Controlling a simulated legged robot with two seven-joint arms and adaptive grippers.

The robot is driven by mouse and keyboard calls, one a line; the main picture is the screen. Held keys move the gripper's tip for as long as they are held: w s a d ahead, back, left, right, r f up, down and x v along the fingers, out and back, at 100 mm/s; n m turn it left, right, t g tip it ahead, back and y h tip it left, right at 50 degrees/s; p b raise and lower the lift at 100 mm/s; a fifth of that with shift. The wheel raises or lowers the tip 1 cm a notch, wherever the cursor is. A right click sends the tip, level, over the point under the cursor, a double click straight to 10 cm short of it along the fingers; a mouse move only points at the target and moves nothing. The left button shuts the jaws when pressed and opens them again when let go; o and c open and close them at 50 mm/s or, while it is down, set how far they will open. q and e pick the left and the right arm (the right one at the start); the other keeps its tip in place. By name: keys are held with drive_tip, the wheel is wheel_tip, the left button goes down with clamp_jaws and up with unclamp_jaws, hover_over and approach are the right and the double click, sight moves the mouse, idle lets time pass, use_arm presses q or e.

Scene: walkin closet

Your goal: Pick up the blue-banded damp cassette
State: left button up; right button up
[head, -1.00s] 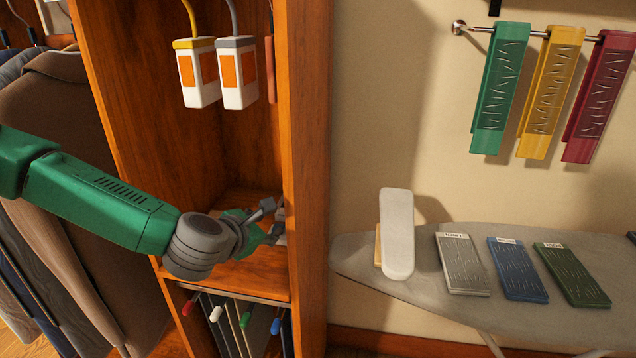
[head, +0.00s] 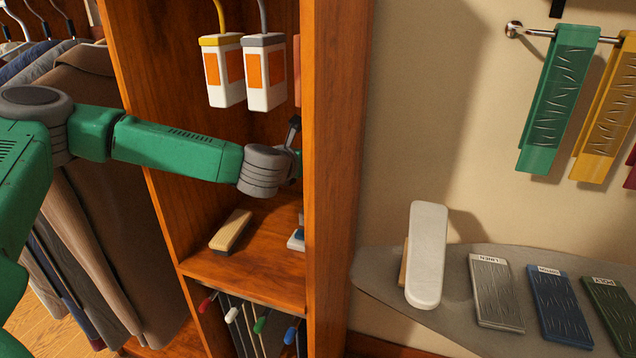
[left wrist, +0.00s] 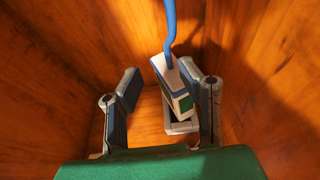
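In the left wrist view a white cassette (left wrist: 173,84) with a blue band and a green patch hangs from a blue hook (left wrist: 169,30). My left gripper (left wrist: 160,70) is open around it: the cassette is between the fingers, close to the right one, with a gap to the left one. I cannot tell whether it touches the right finger. In the head view my left arm reaches into the wooden closet bay, and its gripper (head: 294,135) is mostly hidden by the upright panel. The blue-banded cassette is hidden there. My right gripper is in neither view.
Two white cassettes with orange patches, one yellow-banded (head: 224,72) and one grey-banded (head: 265,72), hang left of my gripper. The upright panel (head: 335,150) stands close on the right. A brush (head: 232,230) lies on the shelf (head: 255,265) below. An ironing board (head: 445,312) is at right.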

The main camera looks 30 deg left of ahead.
use_arm(q)
drive_tip(key=w, duration=0.2)
drive_tip(key=w+f, duration=0.1)
drive_tip(key=shift+w+d, duration=0.1)
drive_tip(key=shift+d, duration=0.15)
drive_tip(key=x, duration=0.3)
drive_tip(key=shift+w+f+p, duration=0.25)
drive_tip(key=shift+p, duration=0.15)
drive_tip(key=shift+w+a+f, duration=0.1)
drive_tip(key=shift+w+a, duration=0.15)
drive_tip(key=shift+w, duration=0.05)
drive_tip(key=shift+a+f, duration=0.1)
drive_tip(key=shift+a, duration=0.15)
drive_tip(key=shift+d, duration=0.1)
drive_tip(key=c, duration=0.7)
drive_tip(key=shift+d, duration=0.2)
clamp_jaws()
